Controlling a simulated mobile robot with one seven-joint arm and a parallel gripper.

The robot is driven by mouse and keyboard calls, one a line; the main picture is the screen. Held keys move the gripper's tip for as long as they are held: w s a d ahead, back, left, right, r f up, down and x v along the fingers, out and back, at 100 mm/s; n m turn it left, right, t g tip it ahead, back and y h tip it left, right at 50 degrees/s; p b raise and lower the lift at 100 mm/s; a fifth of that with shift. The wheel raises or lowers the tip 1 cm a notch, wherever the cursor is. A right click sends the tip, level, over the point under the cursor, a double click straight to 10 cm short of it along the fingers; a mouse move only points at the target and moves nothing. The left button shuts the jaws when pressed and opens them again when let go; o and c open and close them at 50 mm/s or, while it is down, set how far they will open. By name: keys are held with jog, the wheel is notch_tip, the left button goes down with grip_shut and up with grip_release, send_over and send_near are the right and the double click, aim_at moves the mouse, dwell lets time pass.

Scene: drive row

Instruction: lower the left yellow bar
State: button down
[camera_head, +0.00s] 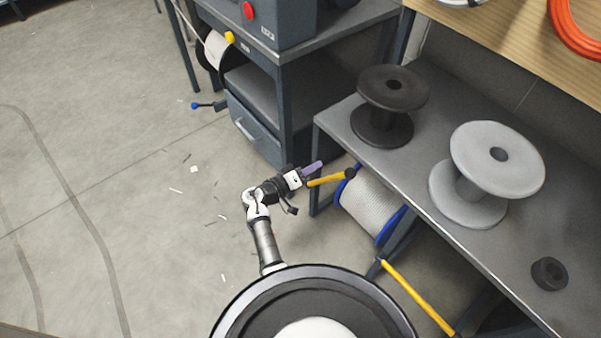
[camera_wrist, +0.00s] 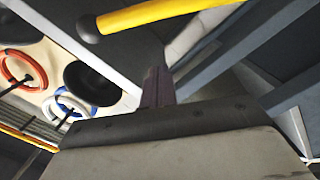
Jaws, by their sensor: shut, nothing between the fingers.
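The left yellow bar (camera_head: 328,180) juts out beside the blue-rimmed cable spool under the bench, with a dark knob at its right end. In the wrist view a yellow bar (camera_wrist: 165,12) crosses the top, its rounded end at the left. My gripper (camera_head: 313,167) is shut and empty, with purple fingers just above and beside the bar's left part in the head view. In the wrist view the shut fingers (camera_wrist: 157,87) point up toward the bar, with a small gap in the picture. I cannot tell whether they touch it.
A second yellow bar (camera_head: 418,297) slants down at the lower right. The blue-rimmed spool (camera_head: 371,208) is under the grey bench (camera_head: 330,122), which carries dark and grey reels. A drawer cabinet (camera_head: 255,130) stands behind my gripper. The floor (camera_head: 110,150) at left is open.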

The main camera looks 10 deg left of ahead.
aim_at(327, 180)
jog(key=d, duration=0.1)
jog(key=d+f, duration=0.1)
jog(key=d, duration=0.1)
jog(key=d+f+p, duration=0.1)
jog(key=shift+s+d+f, duration=0.1)
jog(key=shift+s+d, duration=0.05)
jog(key=shift+s, duration=0.1)
jog(key=s+d+f+b, duration=0.3)
jog(key=s+d+b, duration=0.1)
jog(key=shift+f+b, duration=0.3)
jog(key=shift+f, duration=0.05)
jog(key=shift+w+a, duration=0.1)
jog(key=shift+w, duration=0.05)
